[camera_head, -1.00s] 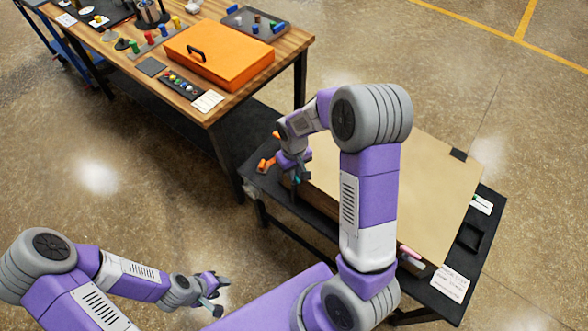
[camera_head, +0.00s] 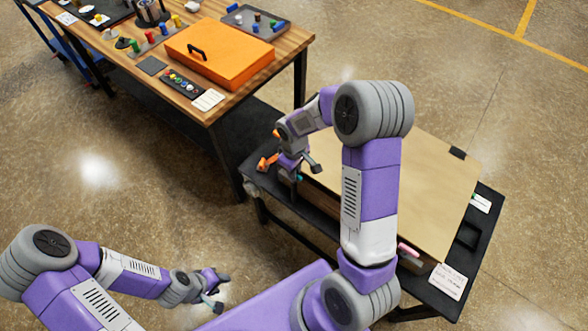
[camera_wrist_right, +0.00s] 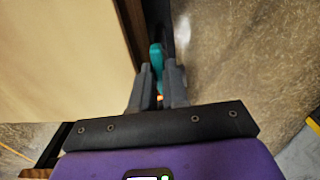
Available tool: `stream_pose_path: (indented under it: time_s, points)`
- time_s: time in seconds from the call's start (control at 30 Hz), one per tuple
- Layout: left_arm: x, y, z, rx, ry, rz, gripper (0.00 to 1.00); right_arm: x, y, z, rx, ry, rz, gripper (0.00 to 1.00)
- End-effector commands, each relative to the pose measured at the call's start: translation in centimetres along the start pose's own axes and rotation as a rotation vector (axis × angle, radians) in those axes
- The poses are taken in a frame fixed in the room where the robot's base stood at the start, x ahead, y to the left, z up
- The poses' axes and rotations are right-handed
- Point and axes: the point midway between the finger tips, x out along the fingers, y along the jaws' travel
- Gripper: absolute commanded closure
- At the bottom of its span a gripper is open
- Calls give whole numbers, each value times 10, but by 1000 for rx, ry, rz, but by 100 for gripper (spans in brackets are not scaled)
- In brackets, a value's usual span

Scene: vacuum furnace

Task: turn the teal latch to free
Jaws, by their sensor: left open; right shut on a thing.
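The teal latch (camera_wrist_right: 156,56) stands between the two grey fingers of my right gripper (camera_wrist_right: 159,80) in the right wrist view, beside the edge of the tan panel. My right gripper is shut on it. In the head view my right gripper (camera_head: 299,168) is at the left side of the box with the tan top (camera_head: 425,175); the latch is mostly hidden there. My left gripper (camera_head: 220,291) is open and empty, low on the left, over the floor and away from the latch.
The box stands on a black table (camera_head: 330,212). An orange part (camera_head: 267,162) is left of my right gripper. A pink-handled part (camera_head: 408,250) and a white card (camera_head: 448,281) are at the table's front. A wooden table with an orange case (camera_head: 220,58) stands behind.

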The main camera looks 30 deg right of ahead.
Motion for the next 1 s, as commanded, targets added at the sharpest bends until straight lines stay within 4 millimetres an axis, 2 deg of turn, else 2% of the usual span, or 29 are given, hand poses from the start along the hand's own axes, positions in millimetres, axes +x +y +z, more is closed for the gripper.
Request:
stream_pose_path:
  time_s: [0.17,0.2,0.37,0.67,0.77,1.0]
  points:
    - [0,0,0,0,0,0,57,0,0,0,-6,1,2,100]
    - [0,0,0,0,0,0,57,0,0,0,-5,1,2,83]
    - [0,0,0,0,0,0,57,0,0,0,-4,1,1,61]
    - [-1,0,0,0,0,0,57,-3,0,0,-2,1,1,61]
    - [-4,2,0,0,0,0,57,-14,0,-1,-2,3,2,61]
    - [-15,6,1,0,0,0,57,-56,0,-1,-2,4,2,61]
